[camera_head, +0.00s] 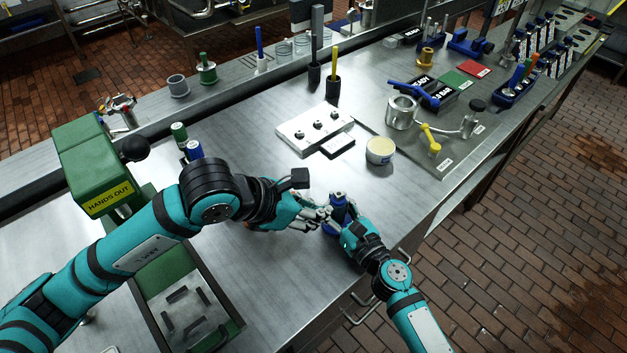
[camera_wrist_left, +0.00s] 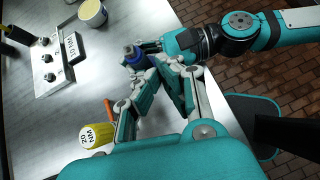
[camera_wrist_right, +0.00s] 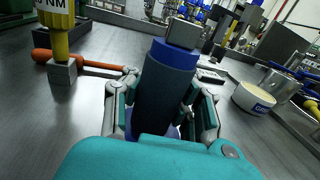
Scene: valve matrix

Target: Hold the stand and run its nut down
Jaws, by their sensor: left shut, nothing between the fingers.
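The stand (camera_head: 337,212) is a dark blue upright cylinder near the table's front edge. In the right wrist view (camera_wrist_right: 163,100) it has a brighter blue collar (camera_wrist_right: 174,54), which looks like the nut, and a grey square top. My right gripper (camera_head: 346,226) has its fingers closed around the stand's body; their far tips are hidden behind it. My left gripper (camera_head: 320,213) is shut and empty just left of the stand. In the left wrist view its fingertips (camera_wrist_left: 160,66) are close beside the stand (camera_wrist_left: 136,58); I cannot tell whether they touch the nut.
A yellow piece marked 20 NM (camera_wrist_left: 97,137) with an orange bar (camera_wrist_right: 104,66) stands near the left gripper. A cream tub (camera_head: 380,151) and a white panel with knobs (camera_head: 315,130) lie beyond. A green press (camera_head: 90,165) stands at the left.

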